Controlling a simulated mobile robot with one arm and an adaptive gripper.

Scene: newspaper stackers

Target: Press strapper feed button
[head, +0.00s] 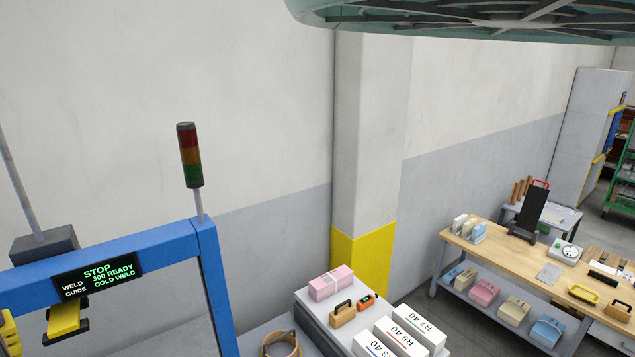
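A blue machine frame (120,248), which looks like the strapper, stands at the lower left. Its dark display (98,274) reads STOP, 300 READY, COLD WELD and WELD GUIDE in green and white letters. A red, amber and green stack light (190,155) stands on a post on the frame's corner, with no segment clearly lit. A yellow and black part (64,318) shows below the display. I cannot make out a feed button in this view. The lower part of the machine is cut off by the picture's bottom edge. My gripper is not in view.
A grey surface beside the frame holds white boxes (408,331), a pink package (331,283) and a wooden-handled tool (342,314). A yellow-based pillar (371,259) juts from the wall. A ribbed teal disc (480,18) hangs overhead.

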